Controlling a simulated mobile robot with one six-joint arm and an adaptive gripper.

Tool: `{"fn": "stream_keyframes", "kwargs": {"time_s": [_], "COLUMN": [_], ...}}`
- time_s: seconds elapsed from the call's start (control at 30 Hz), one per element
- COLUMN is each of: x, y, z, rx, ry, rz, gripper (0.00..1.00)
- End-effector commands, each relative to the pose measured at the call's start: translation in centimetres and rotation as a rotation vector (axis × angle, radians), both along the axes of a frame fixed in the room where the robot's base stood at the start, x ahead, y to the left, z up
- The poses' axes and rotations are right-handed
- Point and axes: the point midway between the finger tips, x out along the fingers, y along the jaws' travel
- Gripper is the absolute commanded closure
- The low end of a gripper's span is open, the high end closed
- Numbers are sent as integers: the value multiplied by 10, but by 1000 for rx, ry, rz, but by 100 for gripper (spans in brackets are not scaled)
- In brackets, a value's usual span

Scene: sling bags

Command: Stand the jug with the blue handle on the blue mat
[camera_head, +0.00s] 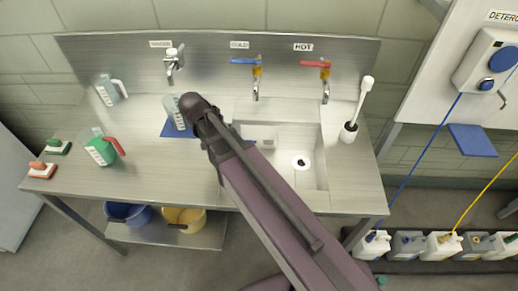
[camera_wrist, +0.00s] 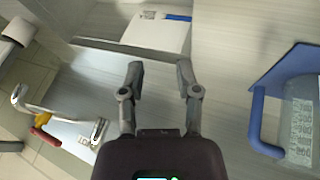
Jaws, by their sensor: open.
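The jug with the blue handle (camera_head: 172,110) is clear-bodied with a printed label and appears upright on the blue mat (camera_head: 167,131). Its blue handle is hidden behind my arm in the head view. In the wrist view the jug (camera_wrist: 302,122) is at the right edge, partly cut off, its handle pointing left, with the blue mat (camera_wrist: 283,63) around its base. My gripper (camera_wrist: 160,76) is open and empty, to the left of the handle and apart from it. My fingers are hidden in the head view.
A white-handled jug (camera_head: 107,91) and a red-handled jug (camera_head: 101,149) stand on the counter's left. Two brushes (camera_head: 42,169) lie near its left end. A white brush (camera_head: 349,130) stands right of the sink.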

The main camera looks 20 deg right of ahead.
Motion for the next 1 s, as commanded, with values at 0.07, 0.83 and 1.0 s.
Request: {"fn": "stream_keyframes", "kwargs": {"time_s": [0.07,0.83,1.0], "x": [-17,-100,-100], "y": [-22,-93,-92], "z": [-6,-26,-26], "rx": [50,442,441], "ry": [68,303,303], "rz": [34,405,404], "gripper": [57,57,57]}}
